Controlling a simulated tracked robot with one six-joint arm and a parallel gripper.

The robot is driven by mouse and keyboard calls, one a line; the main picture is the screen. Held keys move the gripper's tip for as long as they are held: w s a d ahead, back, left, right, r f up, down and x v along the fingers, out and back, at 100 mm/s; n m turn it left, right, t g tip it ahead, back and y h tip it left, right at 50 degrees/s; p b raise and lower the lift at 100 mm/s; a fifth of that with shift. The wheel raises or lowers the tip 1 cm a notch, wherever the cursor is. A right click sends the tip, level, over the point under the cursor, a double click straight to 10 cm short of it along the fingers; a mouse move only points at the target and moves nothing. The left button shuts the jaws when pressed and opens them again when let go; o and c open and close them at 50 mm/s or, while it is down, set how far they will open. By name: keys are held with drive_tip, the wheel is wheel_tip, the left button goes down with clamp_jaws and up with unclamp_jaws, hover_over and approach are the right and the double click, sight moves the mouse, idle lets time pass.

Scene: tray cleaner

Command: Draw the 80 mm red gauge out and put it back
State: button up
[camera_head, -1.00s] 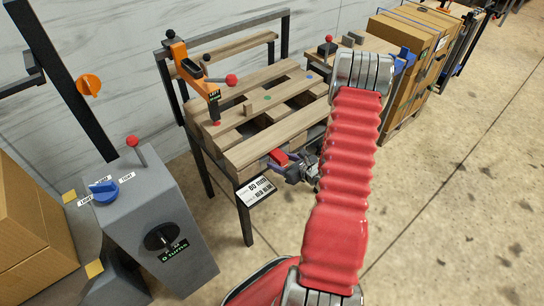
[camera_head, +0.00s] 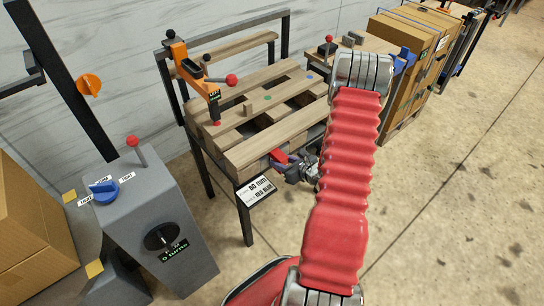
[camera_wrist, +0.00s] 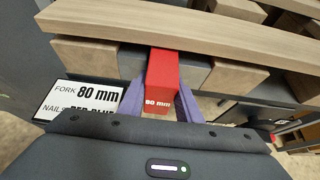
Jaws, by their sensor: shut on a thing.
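The red gauge (camera_wrist: 162,72) is a block marked "80 mm" on its near end. In the wrist view it sits under the edge of a top board, in the gap between wooden blocks of the pallet (camera_head: 262,128). Its far part is hidden beneath the board. My gripper (camera_wrist: 160,102) is shut on the gauge's near end, with one purple finger on each side. In the head view my gripper (camera_head: 285,162) is at the pallet's front edge, partly hidden by my arm, and little of the gauge shows.
A sign (camera_head: 255,190) reading "80 mm" hangs at the table's front, left of the gauge. A grey control pedestal (camera_head: 150,210) is at left. Stacked cartons (camera_head: 410,65) stand at right. The front right floor is clear.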

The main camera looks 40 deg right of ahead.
drive_tip(key=shift+s, duration=0.45)
drive_tip(key=shift+s, duration=0.35)
drive_tip(key=shift+s, duration=0.35)
drive_tip(key=shift+s, duration=0.35)
drive_tip(key=shift+s+d, duration=0.1)
drive_tip(key=shift+s, duration=0.95)
drive_tip(key=shift+s, duration=0.35)
drive_tip(key=shift+s, duration=0.35)
drive_tip(key=shift+s, duration=0.35)
drive_tip(key=shift+s, duration=0.35)
